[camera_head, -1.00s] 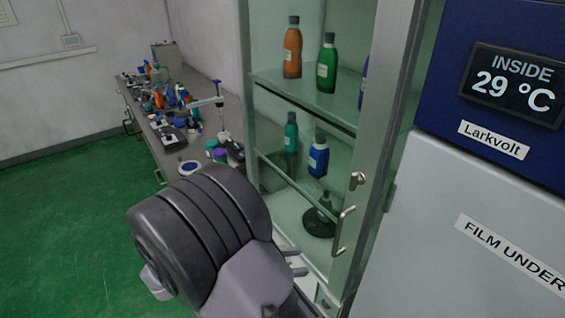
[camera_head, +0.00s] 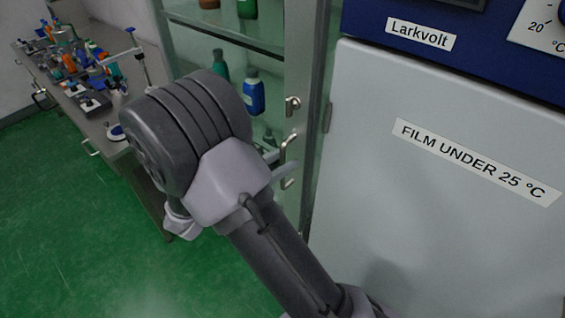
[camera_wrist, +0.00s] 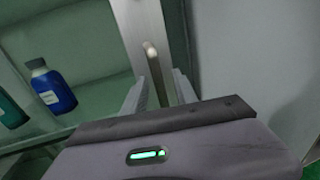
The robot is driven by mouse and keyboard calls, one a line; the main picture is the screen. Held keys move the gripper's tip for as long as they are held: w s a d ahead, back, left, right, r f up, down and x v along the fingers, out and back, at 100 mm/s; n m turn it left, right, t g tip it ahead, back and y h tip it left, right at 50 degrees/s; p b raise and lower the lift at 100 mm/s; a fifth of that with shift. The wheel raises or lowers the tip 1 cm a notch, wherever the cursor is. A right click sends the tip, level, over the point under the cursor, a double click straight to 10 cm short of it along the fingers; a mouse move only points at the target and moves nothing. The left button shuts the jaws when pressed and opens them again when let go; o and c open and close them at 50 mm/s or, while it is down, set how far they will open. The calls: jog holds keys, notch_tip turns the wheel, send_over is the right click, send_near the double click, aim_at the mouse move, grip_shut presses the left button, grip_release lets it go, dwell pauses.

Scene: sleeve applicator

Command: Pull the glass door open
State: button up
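The glass door (camera_head: 306,72) of the cabinet has a pale metal frame and appears shut. A bent metal handle (camera_head: 287,150) stands on its frame, below a small lock (camera_head: 293,105). The handle (camera_wrist: 151,56) also shows in the wrist view, just ahead of the fingers. My gripper (camera_wrist: 159,82) has its two fingers apart, with the handle's line running between them; I cannot tell whether they touch it. In the head view my wrist hides most of the gripper, and one fingertip shows beside the handle.
Bottles, including a blue one (camera_head: 253,92), stand on shelves behind the glass. A grey appliance (camera_head: 430,215) labelled "FILM UNDER 25 °C" stands close on the right. A cluttered bench (camera_head: 100,125) is at the left. The green floor (camera_head: 70,230) in front is open.

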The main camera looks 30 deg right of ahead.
jog(key=shift+d, duration=0.15)
grip_shut()
dwell(1.4)
